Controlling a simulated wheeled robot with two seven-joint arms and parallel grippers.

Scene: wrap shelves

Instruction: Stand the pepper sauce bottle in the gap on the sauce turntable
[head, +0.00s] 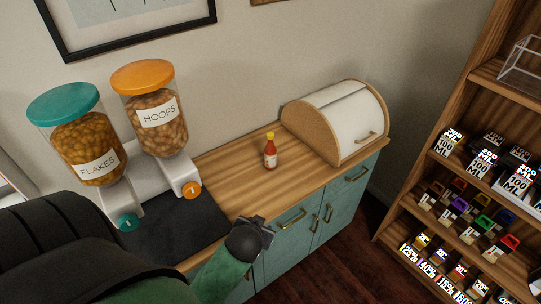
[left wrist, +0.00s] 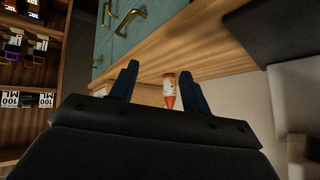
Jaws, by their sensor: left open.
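The pepper sauce bottle (head: 270,151), red with a pale label and a yellow cap, stands upright on the wooden counter between the cereal dispensers and the bread bin. In the left wrist view the bottle (left wrist: 170,90) appears upside down, beyond and between the two fingers. My left gripper (head: 262,226) is at the counter's front edge, in front of the bottle and apart from it. In the left wrist view the gripper (left wrist: 161,85) has its blue fingers spread, with nothing held. My right gripper is not in view. No sauce turntable shows in either view.
Cereal dispensers (head: 158,112) stand on the counter at the left, by a dark mat (head: 170,236). A bread bin (head: 340,120) stands at the counter's right end. Teal cabinets (head: 285,249) with handles are below. A wooden shelf unit (head: 446,123) with small boxes stands at the right.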

